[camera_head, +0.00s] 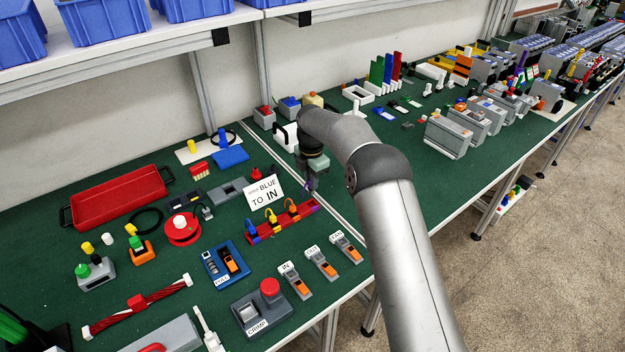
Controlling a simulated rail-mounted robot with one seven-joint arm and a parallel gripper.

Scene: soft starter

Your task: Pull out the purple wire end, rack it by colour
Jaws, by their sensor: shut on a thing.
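A red rack (283,224) lies on the green bench, with a blue end at its left and a purple part (315,208) at its right end. Blue, yellow and orange wire ends (271,215) stand in it. My gripper (311,185) is above and just behind the rack's right end, pointing down. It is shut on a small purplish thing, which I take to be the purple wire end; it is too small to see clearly. Whether it touches the rack I cannot tell.
A white sign (263,192) reading "BLUE TO IN" stands behind the rack. Three grey-and-orange connectors (321,263) and a blue block (225,265) lie in front. A grey box with a red button (262,308) is at the bench's front edge.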

